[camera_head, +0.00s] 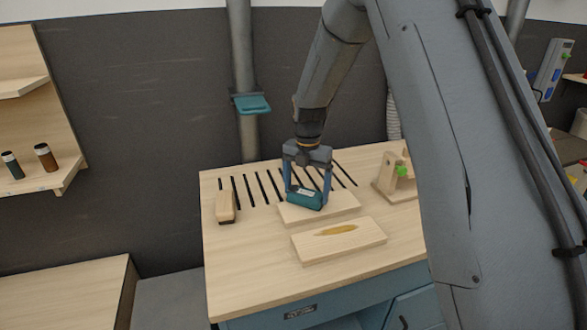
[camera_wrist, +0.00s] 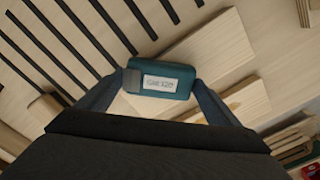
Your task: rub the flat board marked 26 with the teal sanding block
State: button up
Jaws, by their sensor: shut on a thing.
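My gripper (camera_head: 307,193) is shut on the teal sanding block (camera_head: 305,202), with one finger at each end. In the wrist view the block (camera_wrist: 172,91) shows a pale label too blurred to read. The block is at the left part of a pale flat board (camera_head: 342,205) and looks to be on it or just above; I cannot tell if it touches. A second flat board (camera_head: 367,238) lies in front, with a yellow-brown streak on top. No number 26 is readable on either board.
A wood block with a dark underside (camera_head: 225,204) stands left on the workbench (camera_head: 245,270), near dark slots. A wooden fixture with a green knob (camera_head: 400,171) is at the right. The bench's front left is clear. A shelf with two bottles (camera_head: 45,157) is far left.

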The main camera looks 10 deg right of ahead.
aim_at(295, 195)
jog(key=a, duration=0.3)
jog(key=shift+s+a, duration=0.1)
jog(key=shift+s, duration=0.2)
jog(key=shift+a+r+p, duration=0.2)
jog(key=shift+p, duration=0.1)
jog(key=shift+r+p, duration=1.95)
jog(key=shift+r, duration=1.9)
